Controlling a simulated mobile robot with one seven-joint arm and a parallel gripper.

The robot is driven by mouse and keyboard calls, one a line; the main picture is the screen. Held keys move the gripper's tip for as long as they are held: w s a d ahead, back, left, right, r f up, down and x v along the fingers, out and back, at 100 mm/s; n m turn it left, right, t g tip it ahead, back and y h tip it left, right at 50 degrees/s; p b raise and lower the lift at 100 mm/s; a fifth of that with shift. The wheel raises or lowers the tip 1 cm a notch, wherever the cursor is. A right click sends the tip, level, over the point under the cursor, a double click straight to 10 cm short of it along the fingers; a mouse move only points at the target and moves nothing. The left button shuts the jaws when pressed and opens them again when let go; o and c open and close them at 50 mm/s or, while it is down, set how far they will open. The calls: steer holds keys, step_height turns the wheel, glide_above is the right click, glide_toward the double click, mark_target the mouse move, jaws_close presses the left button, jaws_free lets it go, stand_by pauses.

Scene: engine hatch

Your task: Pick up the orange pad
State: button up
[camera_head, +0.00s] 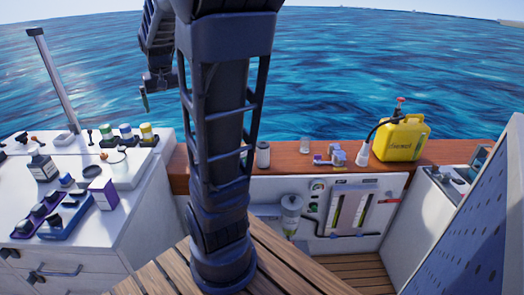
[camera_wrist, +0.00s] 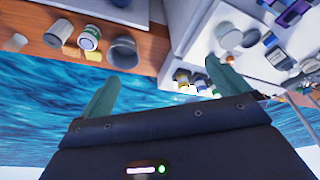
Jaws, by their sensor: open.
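My gripper (camera_wrist: 163,68) shows two teal fingers spread apart with nothing between them. In the head view, my gripper (camera_head: 146,98) hangs high at the upper left, in front of the water, partly cut off by my column. I cannot surely make out the orange pad. My gripper is well apart from this piece. My column hides part of the ledge in the head view.
The wooden ledge (camera_head: 290,160) also bears a grey cup (camera_wrist: 124,53) and a yellow jerrycan (camera_head: 398,140). A white cabinet (camera_head: 110,235) at left holds several bottles and trays. A dark perforated panel (camera_head: 475,235) stands at right. The air over the water is clear.

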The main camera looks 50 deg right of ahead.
steer(key=w+d+f+m+g, duration=0.1)
steer(key=w+d+f, duration=0.3)
steer(key=d, duration=0.5)
steer(key=w+d+f+m, duration=0.1)
steer(key=w+d+f, duration=0.25)
steer(key=d, duration=0.45)
steer(key=w+d+f+m+g, duration=0.1)
steer(key=w+d+f+m, duration=0.2)
steer(key=d, duration=0.6)
steer(key=s+d+f, duration=0.1)
steer(key=d+f, duration=0.8)
steer(key=s+d+f+m, duration=0.1)
steer(key=s+d+f, duration=0.1)
steer(key=d+f, duration=0.7)
steer(key=s+d+f+m+g, duration=0.1)
steer(key=s+d+f, duration=0.1)
steer(key=d+f, duration=0.7)
steer(key=shift+s+d+f+y, duration=0.15)
steer(key=shift+f+y, duration=0.25)
steer(key=shift+f, duration=0.45)
steer(key=shift+w+a+f, duration=0.1)
steer(key=shift+w+f, duration=0.05)
steer(key=shift+f, duration=1.25)
steer(key=shift+w+a+f, duration=0.1)
steer(key=shift+w+f, duration=0.05)
steer(key=shift+f, duration=1.25)
steer(key=shift+c, duration=0.4)
steer(key=c, duration=0.9)
